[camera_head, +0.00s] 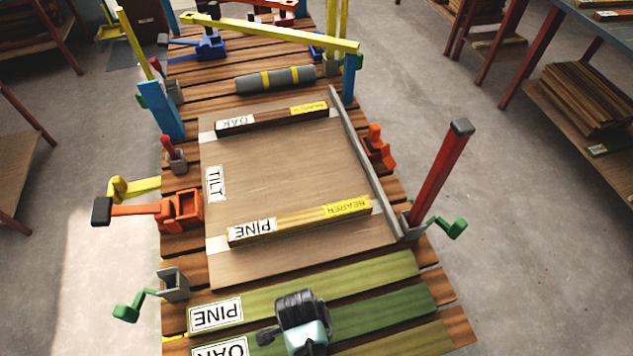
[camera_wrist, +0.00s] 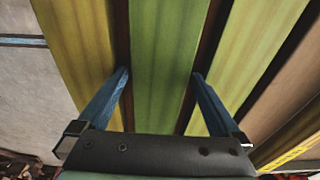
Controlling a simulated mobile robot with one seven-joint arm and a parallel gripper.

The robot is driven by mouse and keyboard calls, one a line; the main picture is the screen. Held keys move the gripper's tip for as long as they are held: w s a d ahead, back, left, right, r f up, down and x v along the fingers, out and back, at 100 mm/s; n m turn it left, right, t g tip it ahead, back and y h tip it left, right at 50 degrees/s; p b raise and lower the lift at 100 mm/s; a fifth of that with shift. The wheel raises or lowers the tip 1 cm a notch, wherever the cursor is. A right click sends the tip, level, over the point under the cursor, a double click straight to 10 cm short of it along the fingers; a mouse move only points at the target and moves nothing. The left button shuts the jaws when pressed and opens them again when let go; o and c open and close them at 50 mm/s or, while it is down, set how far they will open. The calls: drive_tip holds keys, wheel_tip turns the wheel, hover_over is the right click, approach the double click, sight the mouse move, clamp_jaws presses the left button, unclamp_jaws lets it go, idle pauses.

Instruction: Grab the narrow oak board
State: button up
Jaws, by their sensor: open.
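Of the boards lying crosswise at the near end of the slatted bench, the dark green one (camera_head: 395,311) has a white OAK label at its left end, partly cut off by the picture's bottom edge. My gripper (camera_head: 302,325) is over this board in the head view and hides part of it. In the wrist view the green board (camera_wrist: 158,50) runs between my two open fingers (camera_wrist: 160,75), one finger on each side near the dark gaps. The fingers hold nothing; whether they touch the board I cannot tell.
A lighter PINE-labelled board (camera_head: 370,279) lies just beyond, and a yellowish board (camera_head: 410,341) lies nearer. A brown panel (camera_head: 285,165) carries the OAK bearer (camera_head: 270,119) and PINE bearer (camera_head: 300,220). A red-handled clamp (camera_head: 440,175) rises at the right edge.

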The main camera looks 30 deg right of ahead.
drive_tip(key=c, duration=1.6)
drive_tip(key=shift+w+r, duration=0.1)
drive_tip(key=shift+r, duration=0.15)
